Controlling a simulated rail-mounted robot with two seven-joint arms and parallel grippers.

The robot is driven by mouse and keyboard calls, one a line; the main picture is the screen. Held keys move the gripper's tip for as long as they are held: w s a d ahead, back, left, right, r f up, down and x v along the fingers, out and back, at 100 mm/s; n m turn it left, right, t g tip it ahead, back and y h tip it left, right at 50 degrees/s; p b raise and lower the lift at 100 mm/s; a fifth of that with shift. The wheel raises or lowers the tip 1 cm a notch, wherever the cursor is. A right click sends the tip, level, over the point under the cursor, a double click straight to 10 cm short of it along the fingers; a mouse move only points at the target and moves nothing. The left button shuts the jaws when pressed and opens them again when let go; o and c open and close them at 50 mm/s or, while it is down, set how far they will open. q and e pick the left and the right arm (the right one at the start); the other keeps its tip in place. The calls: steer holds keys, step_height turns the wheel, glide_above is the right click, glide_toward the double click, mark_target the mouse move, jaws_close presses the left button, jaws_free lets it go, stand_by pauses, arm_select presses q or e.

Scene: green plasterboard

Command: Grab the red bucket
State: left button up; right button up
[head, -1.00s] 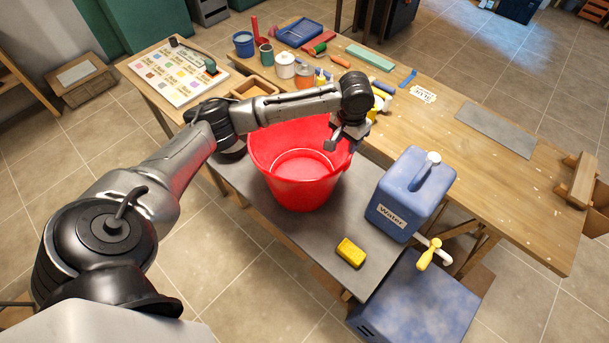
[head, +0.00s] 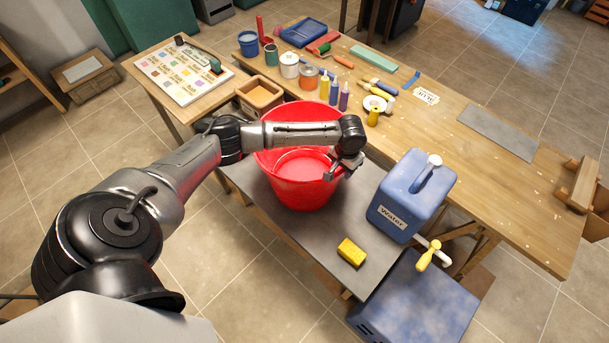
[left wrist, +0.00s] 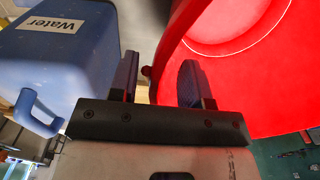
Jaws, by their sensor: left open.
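The red bucket (head: 300,187) stands upright on a dark grey low table, and its inside and rim show. My left arm reaches across above it. My left gripper (head: 338,172) is at the bucket's right rim, pointing down. In the left wrist view the left gripper (left wrist: 160,82) has its two fingers apart. The bucket (left wrist: 205,45) fills the right side there, and its wall edge lies near or between the fingers; I cannot tell whether they touch it. The right gripper does not show.
A blue water container (head: 405,200) stands close right of the bucket. A yellow sponge (head: 351,252) lies in front on the grey table (head: 300,240). A wooden workbench (head: 440,130) with paint cans, bottles and tools lies behind. A blue box (head: 425,300) with a yellow tap is at lower right.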

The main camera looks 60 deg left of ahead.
arm_select(q)
steer(key=shift+f, duration=0.9)
steer(key=shift+c, duration=0.3)
jaws_close()
stand_by(0.5)
